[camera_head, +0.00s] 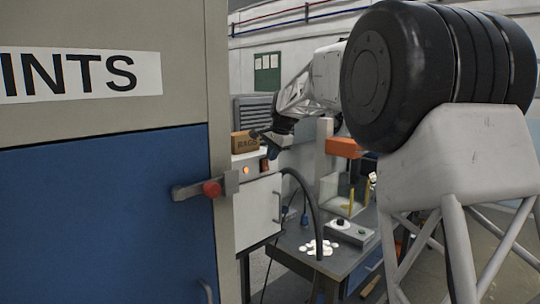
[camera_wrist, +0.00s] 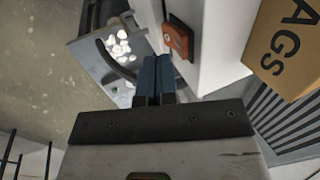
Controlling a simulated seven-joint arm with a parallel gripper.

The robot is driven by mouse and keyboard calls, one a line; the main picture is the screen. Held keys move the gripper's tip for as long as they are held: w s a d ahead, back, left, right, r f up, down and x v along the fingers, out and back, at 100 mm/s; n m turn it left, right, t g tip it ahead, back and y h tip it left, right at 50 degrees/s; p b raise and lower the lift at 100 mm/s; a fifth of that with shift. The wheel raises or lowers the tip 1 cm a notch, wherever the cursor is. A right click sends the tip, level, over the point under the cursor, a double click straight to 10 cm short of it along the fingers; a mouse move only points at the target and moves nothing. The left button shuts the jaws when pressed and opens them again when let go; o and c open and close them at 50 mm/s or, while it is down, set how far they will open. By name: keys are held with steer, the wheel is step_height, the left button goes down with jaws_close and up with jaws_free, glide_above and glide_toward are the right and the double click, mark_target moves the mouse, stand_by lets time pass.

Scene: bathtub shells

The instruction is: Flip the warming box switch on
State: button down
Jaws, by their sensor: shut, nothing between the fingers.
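The warming box (camera_head: 258,210) is a white cabinet with a door and handle, partly hidden by the blue cabinet at left. On its upper front are a small glowing orange lamp (camera_head: 246,170) and a reddish switch (camera_head: 264,165). The switch also shows close up in the wrist view as an orange-red rocker on a dark plate (camera_wrist: 178,40); I cannot tell which way it is tipped. My gripper (camera_head: 262,141) is just above the switch in the head view. Its blue fingers (camera_wrist: 156,62) are shut and empty, just left of the switch in the wrist view, apparently not touching it.
A cardboard rags box (camera_head: 243,142) stands on top of the warming box, close to my gripper. A dark curved hose (camera_head: 308,195) rises from the workbench (camera_head: 300,257), near a pile of white pieces (camera_head: 318,247). A grey control box (camera_head: 340,230) sits there too.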

steer(key=v, duration=1.1)
stand_by(0.3)
steer(key=s+d+f+n+h, duration=0.1)
steer(key=s+d+f, duration=0.2)
steer(key=s, duration=0.7)
steer(key=s+d+f+n, duration=0.2)
steer(key=s+d+f, duration=0.15)
steer(key=s, duration=0.75)
steer(key=s+d+f+n+h, duration=0.15)
steer(key=s+d, duration=0.25)
steer(key=s, duration=0.6)
steer(key=s+d+f+n, duration=0.2)
steer(key=s+f, duration=0.7)
steer(key=s, duration=0.5)
steer(key=s+d+f+n, duration=0.2)
steer(key=s+d+f, duration=0.1)
steer(key=s+f, duration=0.7)
steer(key=s, duration=0.4)
steer(key=shift+s+h, duration=0.25)
steer(key=shift+h, duration=0.1)
